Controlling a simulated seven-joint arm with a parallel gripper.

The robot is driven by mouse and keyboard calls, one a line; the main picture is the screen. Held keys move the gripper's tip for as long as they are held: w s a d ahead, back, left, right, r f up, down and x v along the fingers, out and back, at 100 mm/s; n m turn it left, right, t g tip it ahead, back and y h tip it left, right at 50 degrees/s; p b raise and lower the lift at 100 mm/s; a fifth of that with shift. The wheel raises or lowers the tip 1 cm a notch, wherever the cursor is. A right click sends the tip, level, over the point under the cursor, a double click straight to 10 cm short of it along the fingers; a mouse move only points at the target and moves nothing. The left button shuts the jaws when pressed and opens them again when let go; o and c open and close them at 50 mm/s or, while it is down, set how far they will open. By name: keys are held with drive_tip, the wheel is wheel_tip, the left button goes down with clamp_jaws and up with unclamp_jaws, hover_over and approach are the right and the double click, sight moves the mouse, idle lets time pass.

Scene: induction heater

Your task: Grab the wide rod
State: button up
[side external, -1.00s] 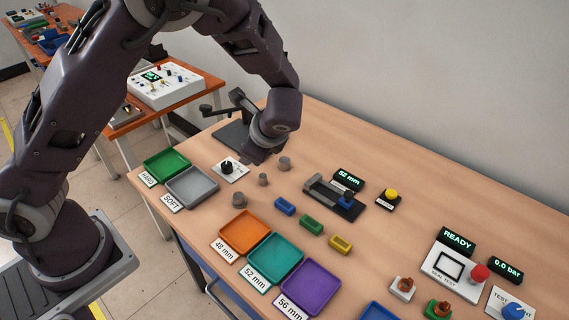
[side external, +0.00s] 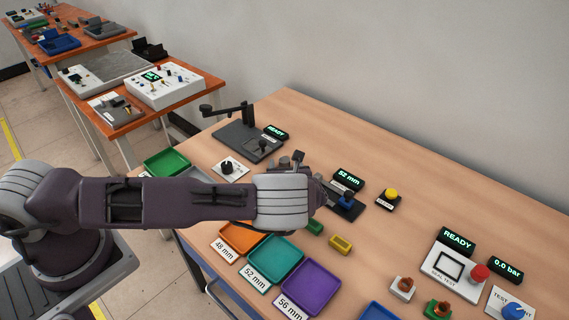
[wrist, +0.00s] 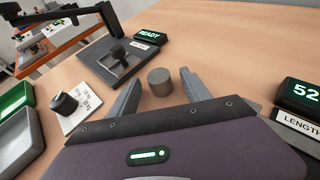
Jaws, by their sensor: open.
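A short, wide grey rod (wrist: 161,83) stands upright on the wooden table in the wrist view. My gripper (wrist: 160,77) is open, with one finger on each side of this rod. A gap shows between the rod and each finger, and nothing is held. How high the fingertips are above the table is hard to tell. In the side view my arm lies across the rod area and hides most of the gripper. The other grey rods are hidden behind the arm there.
The black fixture with the READY display (wrist: 148,38) stands beyond the rod. A knob on a white plate (wrist: 65,104) is at left. The 52 mm gauge (side external: 347,180) is close on the right. Coloured trays, including the teal one (side external: 275,253), line the front edge.

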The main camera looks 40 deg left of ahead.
clamp_jaws()
